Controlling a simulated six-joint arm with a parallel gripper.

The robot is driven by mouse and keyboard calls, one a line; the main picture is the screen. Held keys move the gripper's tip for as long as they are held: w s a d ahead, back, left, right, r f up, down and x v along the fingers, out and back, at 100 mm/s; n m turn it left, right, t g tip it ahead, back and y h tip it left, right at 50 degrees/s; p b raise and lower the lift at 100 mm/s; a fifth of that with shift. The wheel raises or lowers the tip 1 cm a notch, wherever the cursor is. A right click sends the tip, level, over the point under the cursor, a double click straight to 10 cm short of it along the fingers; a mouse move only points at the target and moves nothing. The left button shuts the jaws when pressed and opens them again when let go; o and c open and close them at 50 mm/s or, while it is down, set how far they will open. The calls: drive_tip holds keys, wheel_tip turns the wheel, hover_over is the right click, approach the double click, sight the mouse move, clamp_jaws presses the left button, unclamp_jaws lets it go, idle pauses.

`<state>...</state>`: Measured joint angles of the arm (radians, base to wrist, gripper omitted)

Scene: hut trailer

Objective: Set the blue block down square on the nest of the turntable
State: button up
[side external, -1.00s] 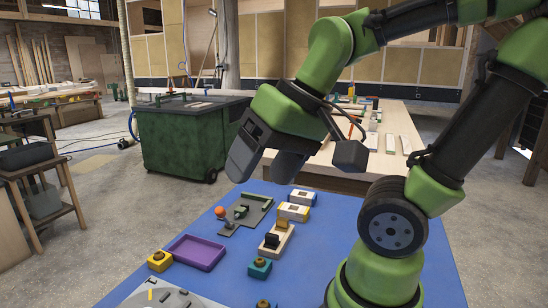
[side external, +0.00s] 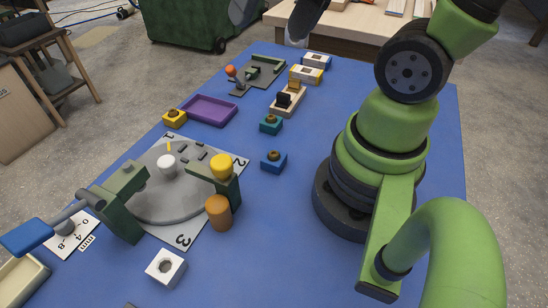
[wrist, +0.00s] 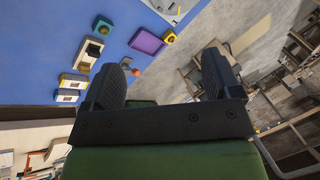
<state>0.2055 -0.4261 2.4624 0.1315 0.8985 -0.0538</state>
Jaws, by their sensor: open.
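The blue block (side external: 273,161), with a dark round knob on top, sits on the blue table between the turntable and my base. The grey round turntable (side external: 160,205) lies on a white plate marked 1, 2, 3. It carries a white knob (side external: 167,164) and several small dark raised pieces; I cannot tell which part is the nest. A green bracket with a yellow cap covers part of its right side. My gripper (wrist: 162,78) is open and empty in the wrist view. In the side view only its finger ends show at the top edge, beyond the table's back, far from the blue block.
A teal block (side external: 270,124), yellow block (side external: 174,118), purple tray (side external: 208,110) and green fixture with an orange ball (side external: 231,71) lie farther back. A brown cylinder (side external: 218,212) and white holed block (side external: 166,267) stand near the turntable. A blue-handled lever (side external: 35,237) is at left.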

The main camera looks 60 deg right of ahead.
drive_tip(key=w+d+f+m+g+y, duration=0.2)
drive_tip(key=d+f+m+g+y, duration=0.1)
drive_tip(key=d+f+m, duration=0.5)
drive_tip(key=m+t+y, duration=0.1)
drive_tip(key=m+y, duration=0.3)
drive_tip(key=m, duration=0.2)
approach(276, 151)
drive_tip(key=shift+m, duration=0.3)
drive_tip(key=shift+x, duration=5.1)
drive_tip(key=c, duration=1.2)
drive_tip(key=shift+c, duration=0.2)
